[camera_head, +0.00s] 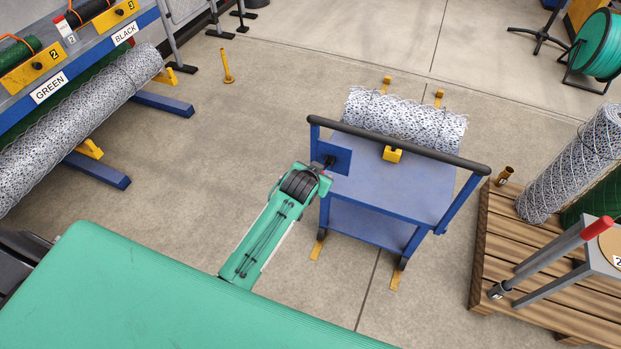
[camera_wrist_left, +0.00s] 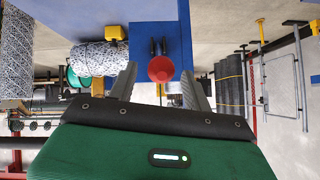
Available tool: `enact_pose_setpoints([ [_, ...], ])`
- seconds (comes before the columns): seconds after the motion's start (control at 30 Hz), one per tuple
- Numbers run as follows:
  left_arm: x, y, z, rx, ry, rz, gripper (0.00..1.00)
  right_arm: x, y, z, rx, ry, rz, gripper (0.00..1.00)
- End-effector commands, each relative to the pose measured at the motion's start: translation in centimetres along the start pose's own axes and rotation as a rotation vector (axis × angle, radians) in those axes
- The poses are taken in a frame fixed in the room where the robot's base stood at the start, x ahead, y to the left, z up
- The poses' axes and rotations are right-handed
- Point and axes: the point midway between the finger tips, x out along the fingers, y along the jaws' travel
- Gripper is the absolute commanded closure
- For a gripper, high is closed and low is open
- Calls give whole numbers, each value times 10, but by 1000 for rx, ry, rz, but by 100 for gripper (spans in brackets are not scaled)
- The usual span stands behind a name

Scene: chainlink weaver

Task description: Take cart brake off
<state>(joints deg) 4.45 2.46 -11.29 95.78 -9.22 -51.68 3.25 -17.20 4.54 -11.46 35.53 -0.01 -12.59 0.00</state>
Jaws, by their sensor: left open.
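The blue cart (camera_head: 395,188) stands in the middle of the head view, with a black push bar (camera_head: 400,143) along its near top edge. A blue plate (camera_head: 335,156) sits at the cart's left corner. In the left wrist view a round red knob (camera_wrist_left: 160,69) stands in front of the blue plate (camera_wrist_left: 172,28), with dark prongs behind it. I take the knob for the brake handle. My left gripper (camera_head: 326,167) is at the plate. In the wrist view its open fingers (camera_wrist_left: 159,76) lie on either side of the knob, with visible gaps. My right gripper is not in view.
A wire mesh roll (camera_head: 404,118) lies at the cart's far side. A blue rack with mesh rolls (camera_head: 85,125) stands at left. A wooden pallet (camera_head: 510,240) with upright rolls and a red-gripped lever (camera_head: 597,227) is at right. Open concrete floor lies left of the cart.

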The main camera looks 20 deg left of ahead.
Motion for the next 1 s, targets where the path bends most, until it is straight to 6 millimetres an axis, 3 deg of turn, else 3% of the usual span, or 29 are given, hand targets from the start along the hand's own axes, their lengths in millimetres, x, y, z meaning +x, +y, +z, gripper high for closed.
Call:
enact_pose_setpoints([
  [0.3, -55, 0, 0, -1, 2, 0, 50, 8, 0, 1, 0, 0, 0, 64],
  [0.5, -79, 0, 0, 0, 1, 0, 50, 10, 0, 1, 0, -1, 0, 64],
  [1.0, -89, 0, -1, 0, 1, 0, 50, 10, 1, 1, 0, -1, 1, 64],
])
